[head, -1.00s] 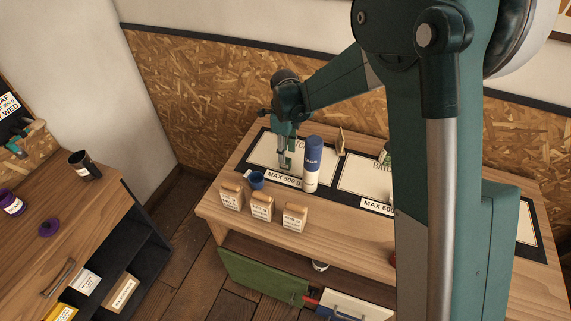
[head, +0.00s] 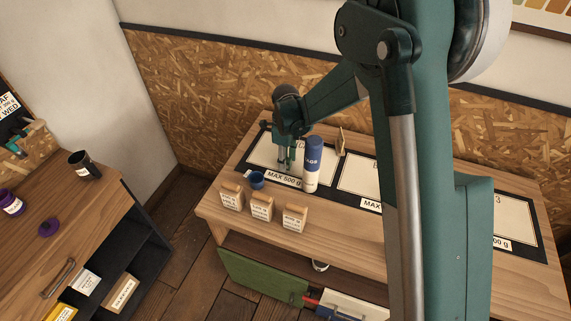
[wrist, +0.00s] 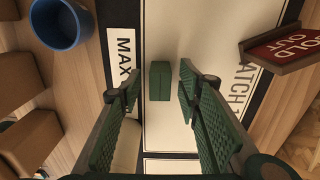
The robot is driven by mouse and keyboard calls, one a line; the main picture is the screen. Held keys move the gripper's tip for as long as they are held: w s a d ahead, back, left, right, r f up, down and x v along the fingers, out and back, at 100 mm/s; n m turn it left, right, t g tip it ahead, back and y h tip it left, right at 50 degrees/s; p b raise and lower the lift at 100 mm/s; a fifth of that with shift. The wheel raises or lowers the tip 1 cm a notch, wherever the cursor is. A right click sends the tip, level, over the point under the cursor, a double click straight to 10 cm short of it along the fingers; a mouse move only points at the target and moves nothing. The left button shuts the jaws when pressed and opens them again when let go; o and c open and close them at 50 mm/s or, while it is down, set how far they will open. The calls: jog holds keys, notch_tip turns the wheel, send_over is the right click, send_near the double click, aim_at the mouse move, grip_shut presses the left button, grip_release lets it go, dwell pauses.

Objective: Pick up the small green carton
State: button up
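The small green carton (wrist: 160,81) stands on a white batch mat (wrist: 170,25) in the wrist view, a little beyond my fingertips and between their lines. My gripper (wrist: 157,88) is open and empty, with one finger on each side of the carton's line. The carton cannot be made out in the head view.
A blue cup (wrist: 62,22) and wooden-topped blocks (head: 261,206) stand left of the carton in the wrist view. A "SOLD OUT" sign (wrist: 284,50) stands to its right. The bottle is close to my gripper. The mat beyond the carton is clear.

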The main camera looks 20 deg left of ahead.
dwell(0.4)
jog(key=c, duration=0.9)
jog(key=shift+r, duration=0.1)
jog(key=shift+r, duration=4.95)
